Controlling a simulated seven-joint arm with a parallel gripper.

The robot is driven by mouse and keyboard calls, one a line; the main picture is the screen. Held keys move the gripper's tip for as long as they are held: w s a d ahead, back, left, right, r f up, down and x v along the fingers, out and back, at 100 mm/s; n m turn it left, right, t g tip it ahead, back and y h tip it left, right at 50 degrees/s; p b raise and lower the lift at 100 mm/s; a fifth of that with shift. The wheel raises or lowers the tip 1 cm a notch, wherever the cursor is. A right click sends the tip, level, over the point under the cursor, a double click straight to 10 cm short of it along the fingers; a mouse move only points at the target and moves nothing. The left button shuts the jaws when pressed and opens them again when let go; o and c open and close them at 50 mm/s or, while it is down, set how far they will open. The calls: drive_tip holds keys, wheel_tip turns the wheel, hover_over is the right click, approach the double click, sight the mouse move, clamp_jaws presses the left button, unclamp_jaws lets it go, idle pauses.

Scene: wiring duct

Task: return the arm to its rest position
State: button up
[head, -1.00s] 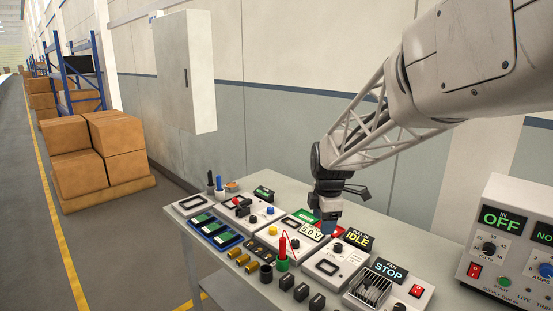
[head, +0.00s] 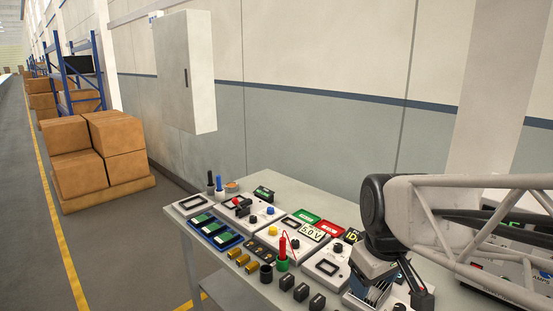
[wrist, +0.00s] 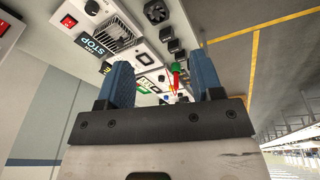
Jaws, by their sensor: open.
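My gripper (head: 368,290) hangs low over the right part of the bench, its fingers pointing down. In the wrist view, its two blue fingers (wrist: 162,75) stand apart with nothing held between them. My arm reaches in from the right edge and hides much of the bench's right end.
A power supply (head: 478,270) at the right is largely covered by my arm. Several black blocks (head: 301,292) and brass cylinders (head: 242,260) lie along the bench front. A wall cabinet (head: 185,75) and stacked boxes (head: 100,155) stand farther back. Space above the bench's left half is clear.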

drive_tip(key=s+f+m, duration=0.2)
drive_tip(key=s+m, duration=0.3)
drive_tip(key=s, duration=0.3)
drive_tip(key=shift+s+d, duration=0.35)
drive_tip(key=shift+d, duration=0.1)
